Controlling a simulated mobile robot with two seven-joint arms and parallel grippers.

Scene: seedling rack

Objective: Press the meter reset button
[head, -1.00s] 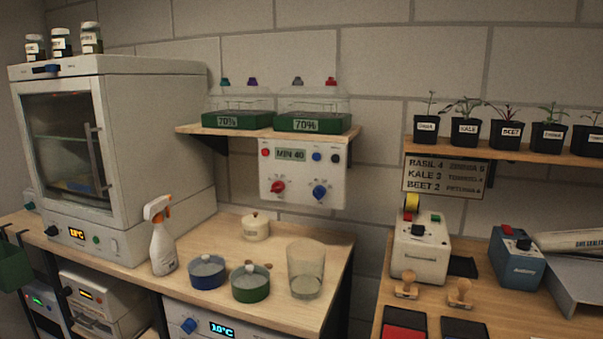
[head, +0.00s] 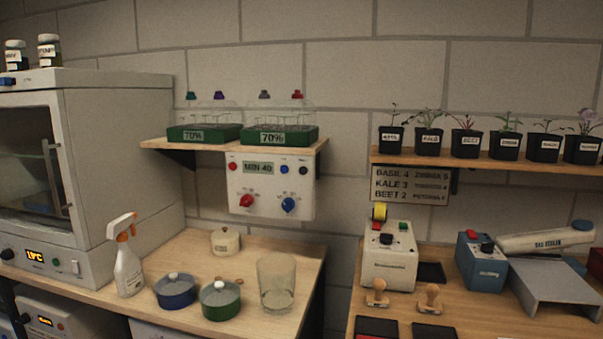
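A white wall box (head: 270,192) hangs under the small shelf and has a display (head: 258,168) that seems to read "MIN 40". A small red button (head: 232,166) is left of the display; a blue button (head: 284,169) and a dark one (head: 303,170) are right of it. A red knob (head: 246,201) and a blue knob (head: 289,204) are below. The small labels are too blurred to read, so I cannot tell which control is the meter reset button. Neither of my grippers is in view.
A spray bottle (head: 129,269), a blue pot (head: 176,291), a green pot (head: 220,299) and a glass beaker (head: 277,285) stand on the left bench below the box. A beige device (head: 390,256) and a blue device (head: 482,264) stand on the right bench. A gap separates the benches.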

